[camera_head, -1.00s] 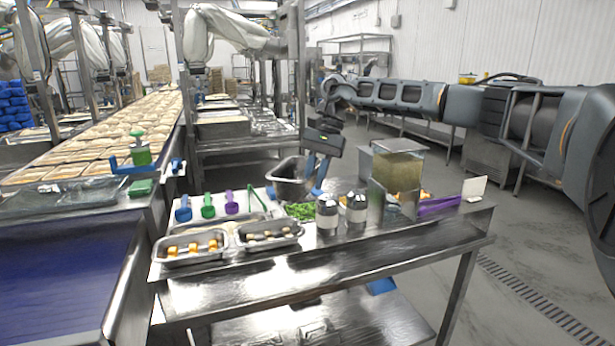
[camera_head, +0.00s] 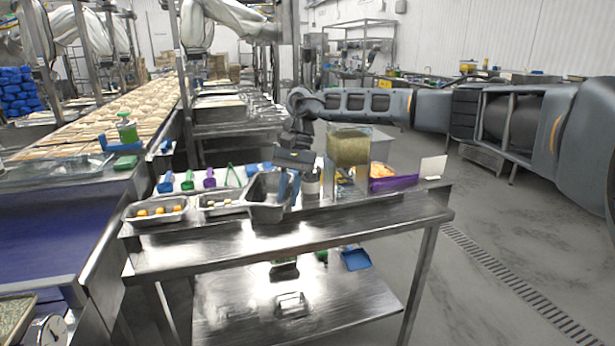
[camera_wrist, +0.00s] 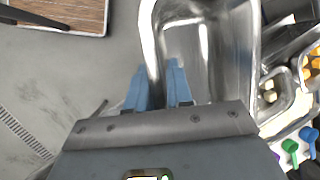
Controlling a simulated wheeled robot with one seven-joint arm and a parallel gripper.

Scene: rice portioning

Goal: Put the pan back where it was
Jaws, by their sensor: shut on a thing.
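The pan (camera_head: 266,212) is a deep, empty-looking steel pan. In the head view it is near the front of the steel table, just right of the small food trays. My gripper (camera_head: 289,187) is shut on the right-hand wall of the pan with its blue fingers. In the wrist view the pan (camera_wrist: 215,45) looks upright, and my gripper (camera_wrist: 158,88) has one finger inside and one outside its rim. I cannot tell whether the pan's base touches the table or hangs just above it.
Two small trays of food pieces (camera_head: 155,212) (camera_head: 240,207) stand left of the pan. Coloured scoops (camera_head: 187,182) lie behind them. A shaker (camera_head: 311,186), a clear grain container (camera_head: 348,150) and a purple tray (camera_head: 393,183) stand right. The front strip of the table (camera_head: 200,245) is bare.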

